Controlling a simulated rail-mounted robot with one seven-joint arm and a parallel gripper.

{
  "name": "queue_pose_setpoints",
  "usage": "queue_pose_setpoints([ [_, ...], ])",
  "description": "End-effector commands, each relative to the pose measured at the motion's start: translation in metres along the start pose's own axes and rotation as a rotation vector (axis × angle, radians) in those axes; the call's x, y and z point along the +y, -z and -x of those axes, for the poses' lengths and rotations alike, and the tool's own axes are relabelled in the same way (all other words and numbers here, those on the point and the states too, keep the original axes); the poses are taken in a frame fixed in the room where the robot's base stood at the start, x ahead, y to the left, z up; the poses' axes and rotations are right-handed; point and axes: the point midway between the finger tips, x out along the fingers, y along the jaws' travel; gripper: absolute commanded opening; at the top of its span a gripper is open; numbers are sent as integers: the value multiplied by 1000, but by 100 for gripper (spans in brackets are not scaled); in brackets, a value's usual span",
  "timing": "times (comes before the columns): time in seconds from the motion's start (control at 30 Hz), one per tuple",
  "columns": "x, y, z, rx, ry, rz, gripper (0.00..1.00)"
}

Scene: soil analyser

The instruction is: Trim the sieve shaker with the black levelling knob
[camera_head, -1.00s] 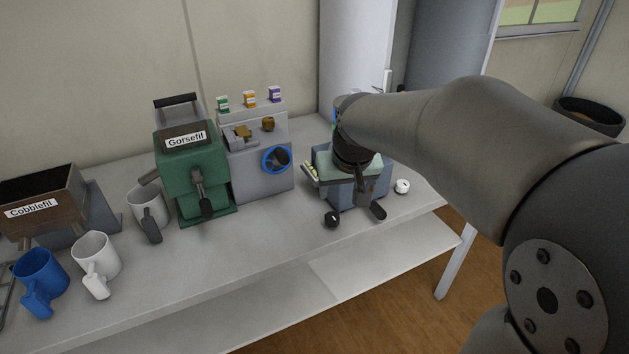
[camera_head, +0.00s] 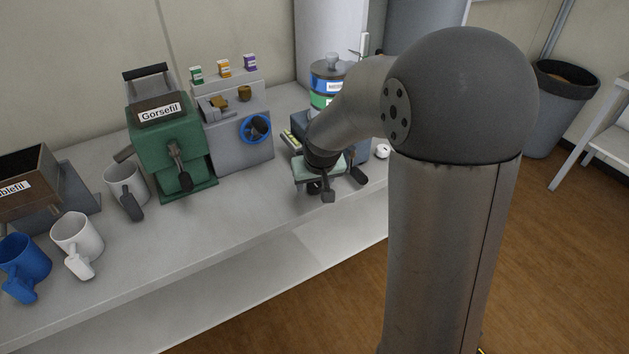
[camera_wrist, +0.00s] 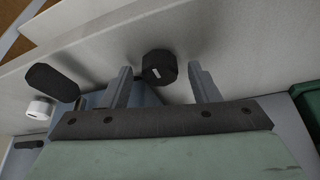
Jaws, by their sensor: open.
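The black levelling knob (camera_wrist: 159,67) has a white mark and shows between my two fingers in the wrist view. In the head view the knob (camera_head: 314,188) is partly hidden by my gripper (camera_head: 321,190), at the front of the sieve shaker. My gripper is open, a finger on each side of the knob; I cannot tell whether either touches it. The sieve shaker (camera_head: 330,84) has blue and green stacked sieves; my arm hides much of its body. A white knob (camera_head: 382,151) sits at its right, also in the wrist view (camera_wrist: 40,108).
A black oval handle (camera_head: 357,174) lies close to the right of my gripper. Mugs (camera_head: 78,238) stand further left. The front strip of the bench is clear.

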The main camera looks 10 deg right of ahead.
Motion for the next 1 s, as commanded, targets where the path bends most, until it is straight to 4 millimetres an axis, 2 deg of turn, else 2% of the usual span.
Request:
queue_pose_setpoints([
  [0.1,0,0,0,0,0,0,52],
  [0.2,0,0,0,0,0,0,25],
  [0.27,0,0,0,-1,0,0,10],
  [0.67,-1,-1,-2,-1,-20,-47,11],
  [1.0,-3,-2,-5,1,-113,-270,11],
])
